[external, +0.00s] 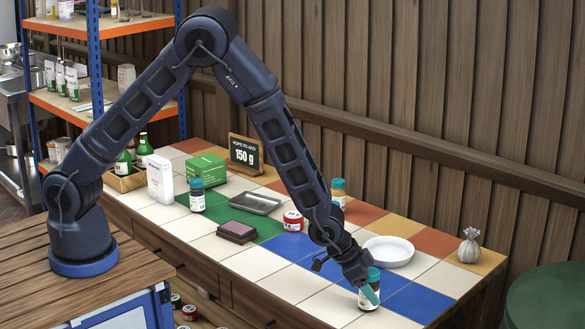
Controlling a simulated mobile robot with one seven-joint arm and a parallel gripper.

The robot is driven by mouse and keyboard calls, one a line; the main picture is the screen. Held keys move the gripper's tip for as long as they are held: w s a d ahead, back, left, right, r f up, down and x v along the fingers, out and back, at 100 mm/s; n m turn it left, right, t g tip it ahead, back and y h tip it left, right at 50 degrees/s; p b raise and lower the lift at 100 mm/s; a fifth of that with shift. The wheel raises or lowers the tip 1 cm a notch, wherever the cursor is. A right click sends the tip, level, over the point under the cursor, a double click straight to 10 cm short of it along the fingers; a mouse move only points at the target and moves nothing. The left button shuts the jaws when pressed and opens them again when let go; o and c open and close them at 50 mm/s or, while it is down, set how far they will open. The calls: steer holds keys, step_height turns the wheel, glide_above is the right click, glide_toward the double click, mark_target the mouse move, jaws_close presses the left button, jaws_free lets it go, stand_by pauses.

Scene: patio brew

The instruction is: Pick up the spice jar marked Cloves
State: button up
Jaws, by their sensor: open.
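Several jars with teal lids stand on the tiled counter, and their labels are too small to read, so I cannot tell which is marked Cloves. One jar (369,303) is at the front, right at my gripper. A second jar (197,197) stands at the left beside a white carton. A third jar (339,190) stands farther back, partly behind my arm. My gripper (367,288) is open and low, pointing down at the front jar and partly covering it. I cannot tell whether the fingers touch it.
A white dish (388,251) lies just behind my gripper. The front-left white tiles are clear.

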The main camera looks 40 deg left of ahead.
steer(key=c, duration=1.1)
steer(key=shift+r, duration=0.1)
